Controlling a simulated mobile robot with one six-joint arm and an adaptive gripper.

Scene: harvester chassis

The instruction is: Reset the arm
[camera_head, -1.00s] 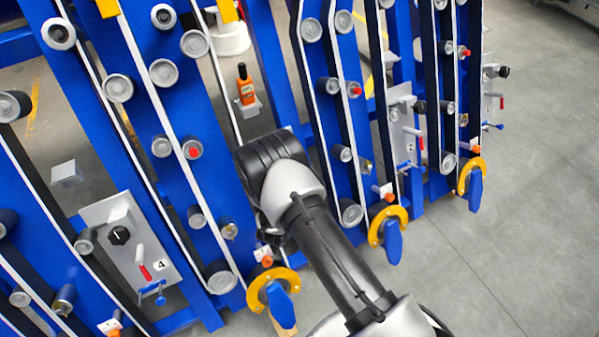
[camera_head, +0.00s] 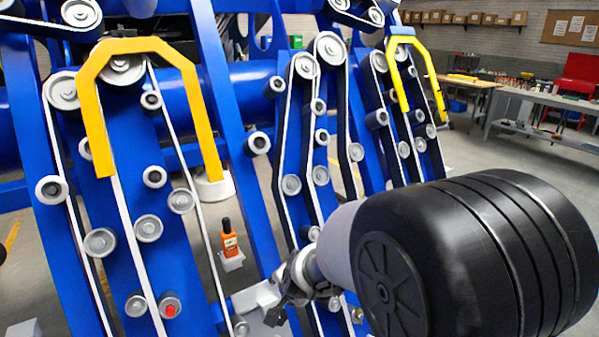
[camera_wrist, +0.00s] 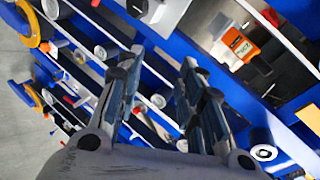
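My gripper (camera_wrist: 160,75) shows in the wrist view with its two dark fingers apart and nothing between them. My arm's large black joint fills the lower right.
Belts and grey rollers line the chassis frames. Yellow hoops (camera_head: 150,45) and (camera_head: 405,50) stick out at the top. A workbench (camera_head: 550,105) stands at the far right against a brick wall. Open grey floor lies between bench and chassis.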

